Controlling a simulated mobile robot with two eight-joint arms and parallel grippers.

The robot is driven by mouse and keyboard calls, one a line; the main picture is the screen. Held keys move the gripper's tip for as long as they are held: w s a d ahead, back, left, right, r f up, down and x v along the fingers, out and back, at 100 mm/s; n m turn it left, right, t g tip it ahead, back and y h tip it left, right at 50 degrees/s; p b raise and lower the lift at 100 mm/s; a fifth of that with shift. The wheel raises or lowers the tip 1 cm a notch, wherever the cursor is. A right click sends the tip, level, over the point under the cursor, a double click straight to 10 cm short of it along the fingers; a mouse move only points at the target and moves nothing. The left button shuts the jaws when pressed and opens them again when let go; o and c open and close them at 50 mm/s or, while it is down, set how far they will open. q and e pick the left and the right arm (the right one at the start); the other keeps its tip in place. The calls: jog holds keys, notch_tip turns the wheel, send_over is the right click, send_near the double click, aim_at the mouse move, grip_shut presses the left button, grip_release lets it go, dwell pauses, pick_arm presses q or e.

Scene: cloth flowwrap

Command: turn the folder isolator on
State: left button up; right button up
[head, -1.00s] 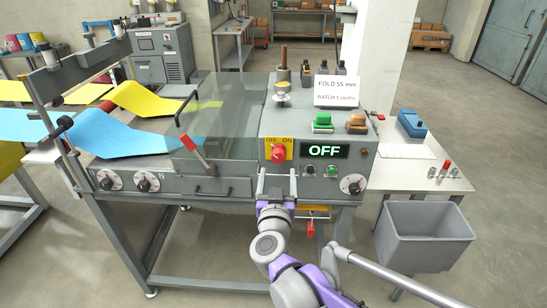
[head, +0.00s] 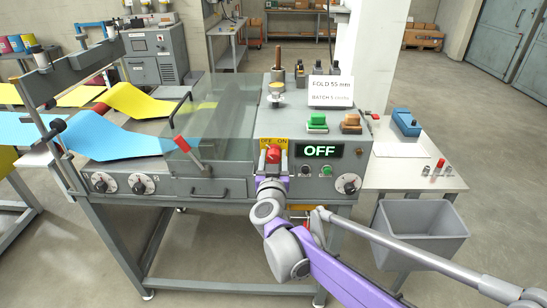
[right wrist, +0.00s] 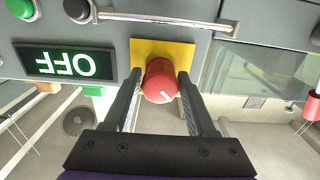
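The folder isolator is a red rotary knob (head: 273,155) on a yellow plate (head: 266,142) marked OFF and ON, on the front of the grey machine. In the right wrist view, which is upside down, the red knob (right wrist: 161,82) has a white pointer mark slanting off to one side. The display (head: 319,150) beside it reads OFF. My right gripper (head: 273,164) is at the knob, with one finger on each side. In the right wrist view, the open fingers (right wrist: 161,90) straddle the knob with slight gaps visible. My left gripper is not in view.
A drawer-like handle (head: 207,192) and a red-handled lever (head: 187,148) are to the left. A grey bin (head: 420,232) stands at the right.

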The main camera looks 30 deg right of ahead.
grip_shut()
jog(key=m, duration=0.8)
jog(key=shift+m, duration=0.3)
jog(key=m+p, duration=0.1)
jog(key=m, duration=0.3)
jog(key=shift+m, duration=0.3)
jog(key=m, duration=0.4)
jog(key=shift+m+p, duration=0.3)
